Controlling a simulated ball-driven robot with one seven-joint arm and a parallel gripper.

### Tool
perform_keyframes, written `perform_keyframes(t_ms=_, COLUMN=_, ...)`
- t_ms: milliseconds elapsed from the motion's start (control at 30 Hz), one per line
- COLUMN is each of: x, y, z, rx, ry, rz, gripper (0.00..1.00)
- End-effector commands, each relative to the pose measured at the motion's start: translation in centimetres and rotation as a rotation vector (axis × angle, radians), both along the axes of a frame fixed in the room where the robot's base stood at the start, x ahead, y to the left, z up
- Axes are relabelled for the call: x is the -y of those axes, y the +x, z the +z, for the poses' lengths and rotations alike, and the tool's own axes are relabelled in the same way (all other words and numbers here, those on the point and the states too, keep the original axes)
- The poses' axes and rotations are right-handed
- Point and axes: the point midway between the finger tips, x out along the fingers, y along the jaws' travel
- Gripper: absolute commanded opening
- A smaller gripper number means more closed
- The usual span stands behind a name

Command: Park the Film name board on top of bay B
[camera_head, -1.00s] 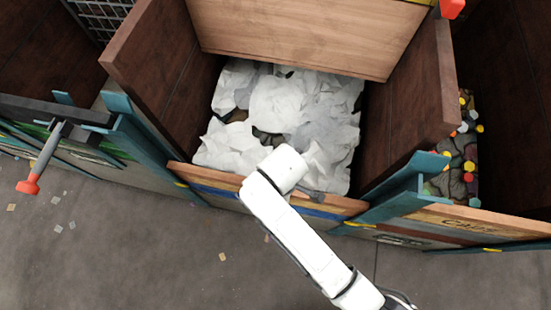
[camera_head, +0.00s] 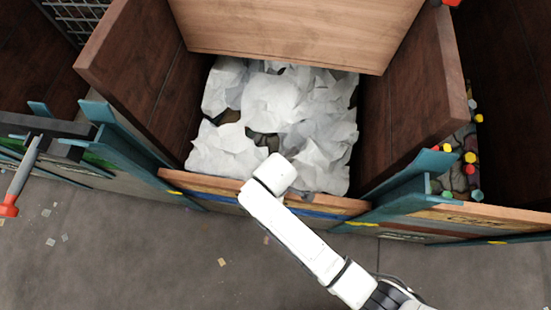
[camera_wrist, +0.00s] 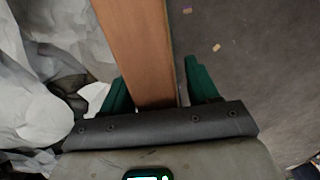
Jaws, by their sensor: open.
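A long board with a bare wood top edge and a blue band (camera_head: 320,208) stands across the front of the middle bay, which holds crumpled white film (camera_head: 270,105). I read no name on it; my arm covers part of it. In the wrist view its wooden edge (camera_wrist: 137,40) runs between the two green fingers of my gripper (camera_wrist: 156,80). The gripper is open, with one finger on each side of the board. In the head view the gripper is hidden under my white arm. I cannot tell which bay is B.
Dark wooden side walls (camera_head: 408,95) flank the film bay, with a paler panel (camera_head: 300,30) at its back. Teal brackets (camera_head: 405,185) hold the front boards. A lettered board (camera_head: 480,214) fronts the right bay. An orange-tipped handle (camera_head: 20,180) sticks out left. Grey floor in front is mostly clear.

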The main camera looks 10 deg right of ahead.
Motion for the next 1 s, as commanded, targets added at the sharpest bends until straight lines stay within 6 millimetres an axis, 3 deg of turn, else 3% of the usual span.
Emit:
perform_keyframes(t_ms=400, x=0.0, y=-0.01, z=-0.81, rx=0.0, ry=0.0, rz=0.0, gripper=0.6)
perform_keyframes(t_ms=1000, x=0.0, y=-0.02, z=-0.8, rx=0.0, ry=0.0, rz=0.0, gripper=0.03)
